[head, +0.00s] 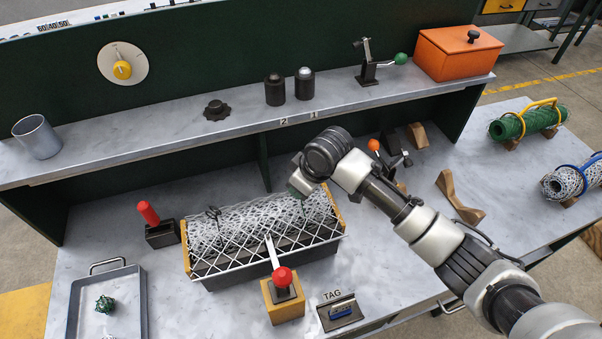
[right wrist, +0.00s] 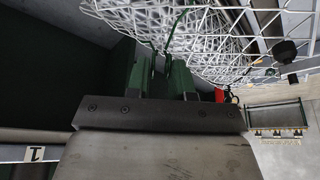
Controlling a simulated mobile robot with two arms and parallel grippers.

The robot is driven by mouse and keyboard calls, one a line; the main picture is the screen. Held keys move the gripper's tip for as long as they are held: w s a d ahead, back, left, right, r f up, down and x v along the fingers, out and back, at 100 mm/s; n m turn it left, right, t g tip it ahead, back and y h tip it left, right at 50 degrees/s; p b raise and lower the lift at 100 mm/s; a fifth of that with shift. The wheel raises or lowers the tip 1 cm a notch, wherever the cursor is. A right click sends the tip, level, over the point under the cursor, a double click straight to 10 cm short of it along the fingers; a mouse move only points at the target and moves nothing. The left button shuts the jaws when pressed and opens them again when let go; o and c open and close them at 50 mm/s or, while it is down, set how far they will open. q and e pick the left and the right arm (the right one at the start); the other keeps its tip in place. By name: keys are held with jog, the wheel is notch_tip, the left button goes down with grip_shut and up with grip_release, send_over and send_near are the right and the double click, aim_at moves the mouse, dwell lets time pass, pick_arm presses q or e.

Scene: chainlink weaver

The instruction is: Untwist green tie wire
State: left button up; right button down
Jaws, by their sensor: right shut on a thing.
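The white chain-link mesh roll (head: 250,225) lies in a dark trough (head: 262,266) on the table. My right gripper (head: 301,190) is at the far right part of the roll, its arm coming in from the right. In the right wrist view its green fingers (right wrist: 163,72) are shut on the thin green tie wire (right wrist: 174,30), beside the white mesh (right wrist: 225,42). The grip itself is mostly hidden between the fingers, and I cannot tell how twisted the wire is. My left gripper is not in view.
A red-knobbed lever (head: 282,276) stands at the trough's front. A red-handled block (head: 150,222) is left of it. A grey tray (head: 80,325) holds a green tangle (head: 105,304). A shelf (head: 180,128) runs behind. An orange-knobbed clamp (head: 375,146) stands behind my arm.

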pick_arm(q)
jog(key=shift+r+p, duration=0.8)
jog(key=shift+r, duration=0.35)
pick_arm(e)
jog(key=shift+r+m+t, duration=0.1)
jog(key=shift+m+t, duration=0.2)
jog(key=shift+m, duration=0.5)
jog(key=c, duration=1)
grip_release()
pick_arm(q)
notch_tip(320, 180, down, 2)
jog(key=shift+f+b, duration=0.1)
jog(key=shift+b, duration=0.95)
pick_arm(e)
jog(key=v, duration=1)
jog(key=shift+s+r, duration=0.15)
jog(key=shift+r, duration=0.2)
